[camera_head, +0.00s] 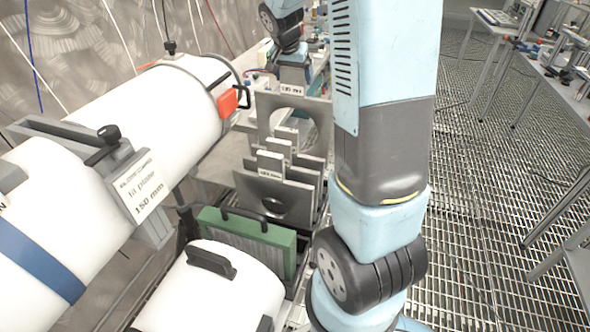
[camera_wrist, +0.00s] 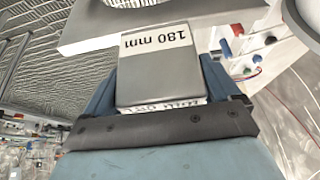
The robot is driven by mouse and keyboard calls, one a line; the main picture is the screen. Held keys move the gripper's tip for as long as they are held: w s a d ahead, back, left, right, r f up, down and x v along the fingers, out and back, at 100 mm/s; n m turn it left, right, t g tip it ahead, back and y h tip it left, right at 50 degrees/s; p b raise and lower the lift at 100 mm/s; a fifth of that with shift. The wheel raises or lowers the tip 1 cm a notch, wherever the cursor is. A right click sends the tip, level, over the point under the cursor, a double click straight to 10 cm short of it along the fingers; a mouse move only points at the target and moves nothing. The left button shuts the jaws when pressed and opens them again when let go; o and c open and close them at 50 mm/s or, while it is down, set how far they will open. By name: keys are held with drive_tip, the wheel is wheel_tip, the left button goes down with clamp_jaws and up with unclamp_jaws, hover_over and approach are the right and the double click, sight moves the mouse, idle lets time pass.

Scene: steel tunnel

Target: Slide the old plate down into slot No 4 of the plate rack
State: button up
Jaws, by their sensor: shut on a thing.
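The old plate (camera_head: 318,108) is a grey steel plate with a big round hole and a label that seems to read 180 mm. My gripper (camera_wrist: 165,85) is shut on its tab in the wrist view, where the plate body (camera_wrist: 85,38) shows beyond the tab. In the head view my gripper (camera_head: 292,78) is at the plate's top edge. The plate looks upright at the far end of the plate rack (camera_head: 303,282). Nearer plates hide its lower edge, so I cannot tell whether it is in a slot. Slot numbers are not readable.
Several labelled grey plates (camera_head: 272,192) stand in the rack, with a green block (camera_head: 250,235) at its near end. Grating floor (camera_head: 480,200) lies open at right, before cluttered tables (camera_head: 560,75).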

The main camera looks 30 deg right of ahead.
sight(294, 124)
wheel_tip(294, 124, down, 18)
drive_tip(key=shift+r, duration=0.25)
idle(0.4)
drive_tip(key=o, duration=1)
